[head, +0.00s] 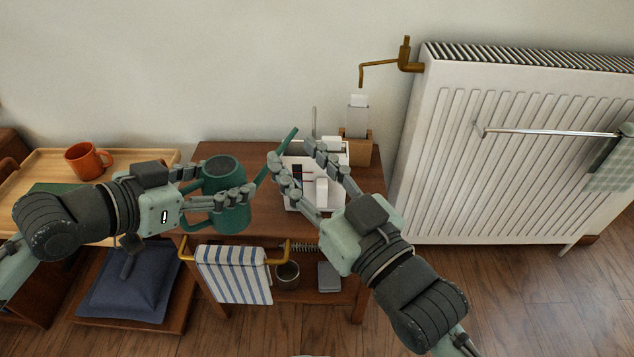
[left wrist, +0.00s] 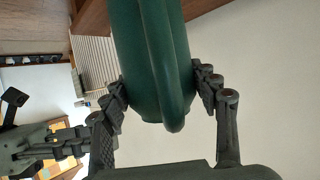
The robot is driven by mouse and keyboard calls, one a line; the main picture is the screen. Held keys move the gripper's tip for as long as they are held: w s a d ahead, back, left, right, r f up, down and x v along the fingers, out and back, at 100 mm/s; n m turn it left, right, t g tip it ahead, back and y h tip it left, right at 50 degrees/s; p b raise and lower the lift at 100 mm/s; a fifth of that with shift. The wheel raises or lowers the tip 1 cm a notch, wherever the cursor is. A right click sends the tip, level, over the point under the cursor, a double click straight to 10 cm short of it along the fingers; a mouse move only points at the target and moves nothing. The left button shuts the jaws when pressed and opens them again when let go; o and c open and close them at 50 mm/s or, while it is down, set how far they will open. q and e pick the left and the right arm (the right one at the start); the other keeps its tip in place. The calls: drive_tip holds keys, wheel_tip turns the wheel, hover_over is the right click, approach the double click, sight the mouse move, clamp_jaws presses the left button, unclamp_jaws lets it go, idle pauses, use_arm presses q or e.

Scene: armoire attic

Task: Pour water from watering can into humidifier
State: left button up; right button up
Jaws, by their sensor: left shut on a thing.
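The green watering can (head: 222,172) is gripped by my left gripper (head: 222,196), whose fingers close around its body; its spout slants up to the right. In the left wrist view the green can (left wrist: 152,60) fills the space between the two fingers (left wrist: 162,95). A white open-topped box-like thing (head: 304,203), perhaps the humidifier, stands on the small wooden table, right of the can. My right gripper (head: 293,152) is over it with fingers spread apart, hiding part of it. The spout tip is close to the right gripper's fingertips.
The wooden table (head: 262,222) carries a wooden holder (head: 361,151) at the back right. A white radiator (head: 490,160) stands to the right. An orange mug (head: 84,161) sits on a light tray at left. A striped towel (head: 233,274) hangs from the table's front rail.

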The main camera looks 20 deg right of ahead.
sight(219, 166)
use_arm(q)
drive_tip(key=shift+r, duration=0.2)
wheel_tip(219, 166, up, 5)
drive_tip(key=p, duration=0.6)
idle(0.9)
